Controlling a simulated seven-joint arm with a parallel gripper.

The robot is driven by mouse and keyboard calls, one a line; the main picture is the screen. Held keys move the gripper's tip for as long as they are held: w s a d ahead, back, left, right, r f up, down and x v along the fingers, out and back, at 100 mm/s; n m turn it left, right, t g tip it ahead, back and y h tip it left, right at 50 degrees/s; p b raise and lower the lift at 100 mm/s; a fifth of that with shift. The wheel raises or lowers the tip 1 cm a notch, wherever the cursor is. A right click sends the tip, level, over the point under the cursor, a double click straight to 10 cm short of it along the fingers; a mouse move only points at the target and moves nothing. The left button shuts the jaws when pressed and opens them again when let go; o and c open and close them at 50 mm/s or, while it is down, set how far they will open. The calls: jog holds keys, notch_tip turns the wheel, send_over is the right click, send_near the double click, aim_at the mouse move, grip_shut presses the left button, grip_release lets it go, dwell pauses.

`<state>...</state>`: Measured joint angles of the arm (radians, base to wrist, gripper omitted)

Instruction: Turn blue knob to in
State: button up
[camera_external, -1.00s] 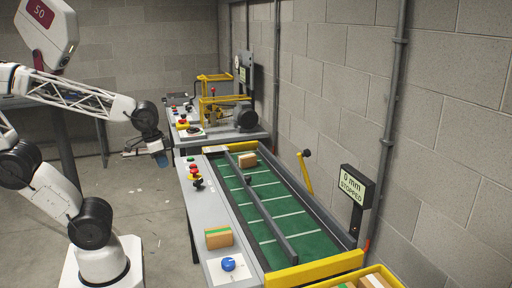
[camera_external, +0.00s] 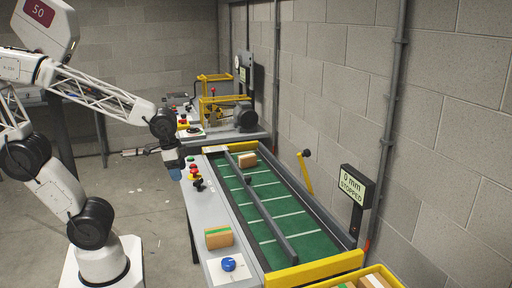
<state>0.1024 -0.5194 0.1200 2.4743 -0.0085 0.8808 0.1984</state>
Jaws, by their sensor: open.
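The blue knob (camera_external: 229,264) sits on a white plate at the near end of the grey control ledge (camera_external: 212,205), beside the conveyor. Its pointer direction and any label are too small to read. My gripper (camera_external: 176,174) hangs near the far left edge of the ledge, well away from the blue knob and close to the red and yellow controls. It is open and nothing shows in it. Its fingers are small and partly unclear in this view.
A brown box with a green stripe (camera_external: 218,237) stands on the ledge just behind the knob. Red and yellow controls (camera_external: 195,174) sit farther back. The green belt (camera_external: 275,205) carries another box (camera_external: 247,160). A sign (camera_external: 352,186) reads "0 mm STOPPED". A yellow-rimmed bin (camera_external: 385,270) stands at the near right.

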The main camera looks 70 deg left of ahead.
jog(key=w+d+f+m+g, duration=0.1)
jog(key=w+d+f+m, duration=0.65)
jog(key=d, duration=0.25)
jog(key=m+g, duration=0.1)
jog(key=m, duration=0.4)
send_over(228, 261)
notch_tip(228, 261, down, 12)
jog(key=shift+r, duration=0.1)
jog(key=shift+f, duration=3.9)
jog(key=c, duration=0.9)
